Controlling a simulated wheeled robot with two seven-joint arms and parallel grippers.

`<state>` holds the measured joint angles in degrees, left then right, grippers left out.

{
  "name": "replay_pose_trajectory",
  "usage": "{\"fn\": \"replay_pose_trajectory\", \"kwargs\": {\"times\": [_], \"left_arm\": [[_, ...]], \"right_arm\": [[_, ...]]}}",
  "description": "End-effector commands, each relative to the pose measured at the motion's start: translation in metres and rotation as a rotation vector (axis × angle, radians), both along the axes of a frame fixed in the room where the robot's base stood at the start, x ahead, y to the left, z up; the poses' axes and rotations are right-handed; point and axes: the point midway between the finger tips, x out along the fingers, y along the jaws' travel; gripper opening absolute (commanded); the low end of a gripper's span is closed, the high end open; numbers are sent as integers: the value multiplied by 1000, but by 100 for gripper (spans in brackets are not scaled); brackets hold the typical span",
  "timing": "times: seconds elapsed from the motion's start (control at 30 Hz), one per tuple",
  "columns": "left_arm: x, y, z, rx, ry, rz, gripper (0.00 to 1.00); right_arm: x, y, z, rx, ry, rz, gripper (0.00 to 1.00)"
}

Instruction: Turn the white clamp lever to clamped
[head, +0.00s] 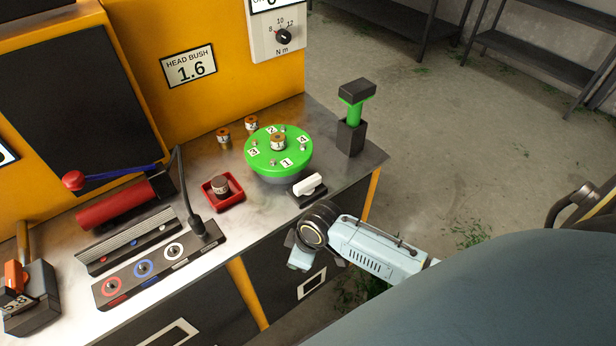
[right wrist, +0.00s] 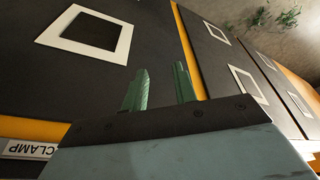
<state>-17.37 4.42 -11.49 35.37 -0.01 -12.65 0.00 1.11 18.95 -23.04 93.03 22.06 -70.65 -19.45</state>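The white clamp lever (head: 308,184) sits on a small black base at the front edge of the bench, just right of the green round fixture (head: 264,158). Its handle slants from lower left to upper right. My right gripper (head: 300,258) is in front of and below the bench edge, apart from the lever. In the right wrist view the two green fingers (right wrist: 161,85) are spread with nothing between them, facing the dark cabinet front. An upside-down CLAMP label (right wrist: 30,149) shows at lower left there; the lever is not in that view. My left gripper is not in view.
A black stand with a green handle (head: 355,108) rises right of the fixture. A red tray (head: 236,197) holding a round part is to the left. A button panel (head: 150,268) and red cylinder (head: 115,207) lie further left. Floor right of the bench is open.

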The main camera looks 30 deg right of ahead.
Motion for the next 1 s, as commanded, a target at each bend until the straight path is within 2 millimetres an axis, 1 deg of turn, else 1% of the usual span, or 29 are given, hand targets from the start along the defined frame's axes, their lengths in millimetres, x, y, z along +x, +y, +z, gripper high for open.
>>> {"fn": "replay_pose_trajectory", "kwargs": {"times": [0.03,0.2,0.27,0.33,0.4,0.47,0.63,0.77,0.87,0.9,1.0], "left_arm": [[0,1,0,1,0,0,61],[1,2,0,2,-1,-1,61],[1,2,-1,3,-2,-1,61],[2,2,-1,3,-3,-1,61],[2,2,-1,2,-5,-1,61],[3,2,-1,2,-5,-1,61],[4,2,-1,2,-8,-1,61],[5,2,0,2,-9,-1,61],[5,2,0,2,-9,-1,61],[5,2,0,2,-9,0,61],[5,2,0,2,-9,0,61]], "right_arm": [[5,6,23,0,-13,52,28],[6,22,79,-11,-25,207,28],[5,26,98,-19,-30,268,28],[5,29,123,-39,-37,356,28],[7,28,138,-66,-31,440,28],[12,25,146,-85,-23,494,28],[32,10,162,-135,1,620,28],[53,-10,180,-182,27,714,28],[71,-32,199,-220,55,784,28],[78,-42,209,-233,68,810,28],[91,-65,232,-256,98,863,28]]}}
